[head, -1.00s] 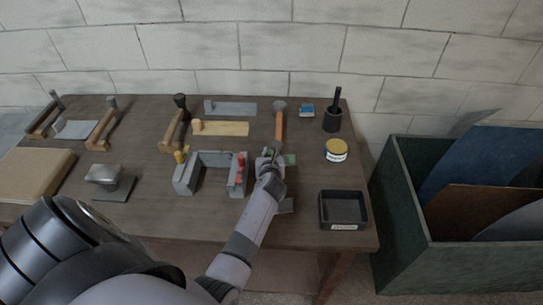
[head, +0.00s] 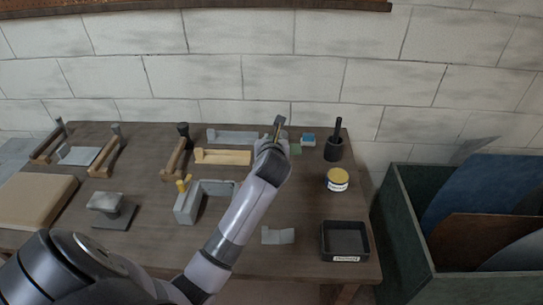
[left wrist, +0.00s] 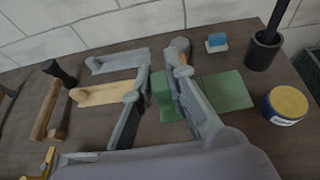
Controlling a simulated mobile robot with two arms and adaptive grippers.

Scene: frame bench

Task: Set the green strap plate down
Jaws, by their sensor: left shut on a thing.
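The green strap plate (left wrist: 228,90) is in my left gripper (left wrist: 160,72). In the left wrist view its upright green part (left wrist: 161,95) is between the fingers, and its flat part shows to the right of the right finger. In the head view only a small green piece (head: 296,149) shows beside my left gripper (head: 272,145), near the back of the bench. The gripper hides the rest. I cannot tell whether the plate touches the bench top. My right gripper is not in view.
A hammer (head: 278,122) lies close by the left gripper. A grey strap plate (head: 230,136) and a yellow one (head: 222,156) lie to its left. A blue block (head: 308,139), black cup (head: 334,150) and yellow-lidded tin (head: 338,179) stand right. The black tray (head: 346,240) is front right.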

